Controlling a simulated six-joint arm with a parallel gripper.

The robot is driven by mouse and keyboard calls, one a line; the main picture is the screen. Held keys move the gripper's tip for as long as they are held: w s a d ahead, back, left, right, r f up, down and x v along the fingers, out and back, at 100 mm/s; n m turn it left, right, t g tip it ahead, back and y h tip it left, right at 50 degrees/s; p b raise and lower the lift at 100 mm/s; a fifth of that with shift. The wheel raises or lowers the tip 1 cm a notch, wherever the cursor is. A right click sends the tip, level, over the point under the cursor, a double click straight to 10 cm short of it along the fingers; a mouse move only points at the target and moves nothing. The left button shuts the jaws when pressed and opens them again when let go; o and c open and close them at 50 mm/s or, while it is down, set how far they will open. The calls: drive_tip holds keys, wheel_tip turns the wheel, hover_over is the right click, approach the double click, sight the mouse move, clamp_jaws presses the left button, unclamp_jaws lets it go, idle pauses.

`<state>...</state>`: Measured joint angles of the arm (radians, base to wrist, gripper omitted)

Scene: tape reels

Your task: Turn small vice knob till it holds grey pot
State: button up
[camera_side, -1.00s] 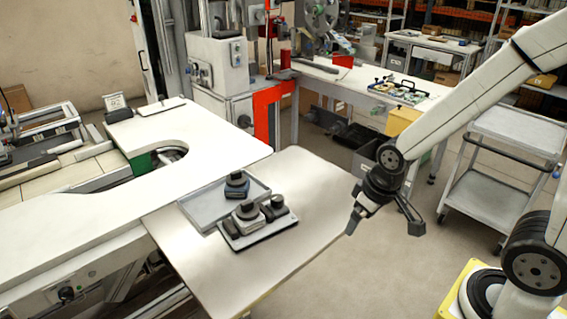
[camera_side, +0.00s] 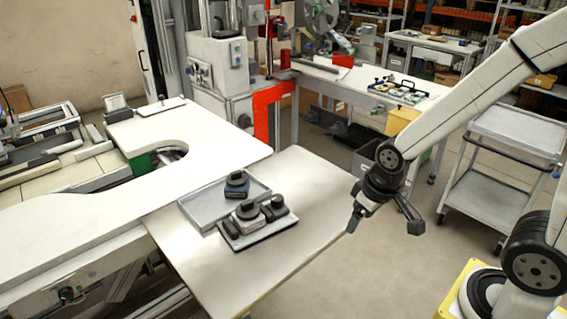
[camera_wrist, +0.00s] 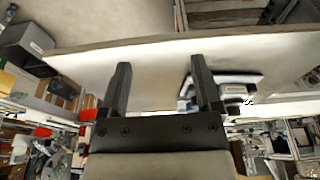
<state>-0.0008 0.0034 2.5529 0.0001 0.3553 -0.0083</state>
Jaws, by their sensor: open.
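On the near table, a flat base plate (camera_side: 262,234) carries a dark and light grey clamp-like assembly (camera_side: 248,218), which looks like the small vice. A small dark rounded part (camera_side: 278,204) sits at its right end; I cannot tell if this is the knob. A dark block with a round top (camera_side: 237,184) stands in the tray behind. Which piece is the grey pot is unclear. My gripper (camera_side: 384,222) is open and empty, right of the table and well apart from the vice. In the wrist view, my gripper (camera_wrist: 160,66) partly hides the assembly (camera_wrist: 236,85) behind its right finger.
A shallow grey tray (camera_side: 198,217) lies behind the base plate. The right half of the near table (camera_side: 310,195) is bare. A larger white worktop (camera_side: 110,195) adjoins it on the left. A grey cart (camera_side: 490,180) stands at right.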

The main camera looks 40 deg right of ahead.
drive_tip(key=w+a+r+n+g, duration=0.1)
drive_tip(key=w+a+r+n, duration=0.2)
drive_tip(key=w+n, duration=0.5)
wheel_tip(320, 180, up, 2)
drive_tip(key=n+g, duration=0.1)
drive_tip(key=n, duration=0.3)
hover_over(277, 197)
drive_tip(key=shift+s+d+r, duration=0.15)
drive_tip(key=shift+s+d, duration=0.1)
drive_tip(key=shift+s, duration=0.2)
drive_tip(key=shift+w+a+r+n+g, duration=0.2)
drive_tip(key=shift+w+a+n+g, duration=0.1)
drive_tip(key=shift+w+n, duration=0.2)
drive_tip(key=shift+s+f, duration=0.1)
drive_tip(key=shift+f, duration=3.85)
clamp_jaws()
